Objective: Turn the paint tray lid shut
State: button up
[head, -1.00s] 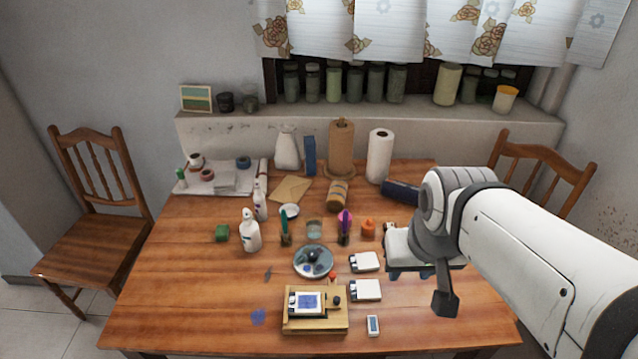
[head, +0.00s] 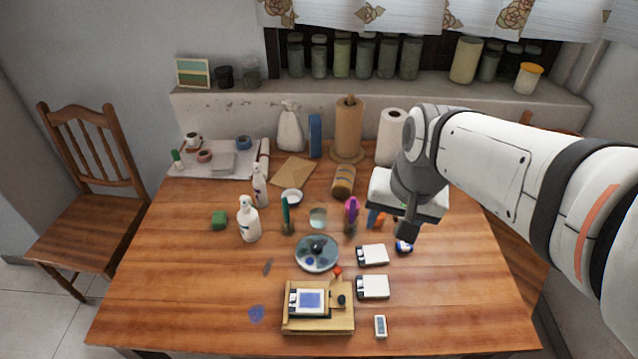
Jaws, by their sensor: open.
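The round paint tray (head: 304,261) lies on the table in front of the cups, with pale, blue and dark patches on its top. A dark knob (head: 318,246) stands near its middle. I cannot tell from here how far its lid is turned. My gripper (head: 389,221) is open, above the table to the right of and behind the tray, apart from it. One blue finger shows below its pale body; the other is hard to make out. My gripper partly hides an orange bottle (head: 381,219).
A wooden stand (head: 318,325) with a red knob is in front of the tray. Two white boxes (head: 372,255) lie right of it. Pen cups (head: 288,229) and a clear glass (head: 318,218) stand behind. A white bottle (head: 249,222) stands left. The table's front left is mostly clear.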

aim_at(317, 245)
jog(key=w+a+f+m+g+y+b, duration=0.2)
jog(key=w+a+f+m+b, duration=0.3)
jog(key=w+f, duration=0.4)
jog(key=w+a+f+m+g+y+b, duration=0.1)
jog(key=w+a+f+m+b, duration=0.3)
jog(key=w+f+m+b, duration=0.55)
jog(key=shift+n+y, duration=0.3)
jog(key=shift+n, duration=0.65)
jog(key=x, duration=0.3)
jog(key=s+p+x, duration=0.1)
jog(key=x, duration=0.2)
jog(key=s+x, duration=0.1)
jog(key=x, duration=0.2)
jog(key=shift+d+f, duration=0.2)
jog(key=shift+f, duration=0.05)
jog(key=shift+c, duration=0.4)
jog(key=c, duration=0.9)
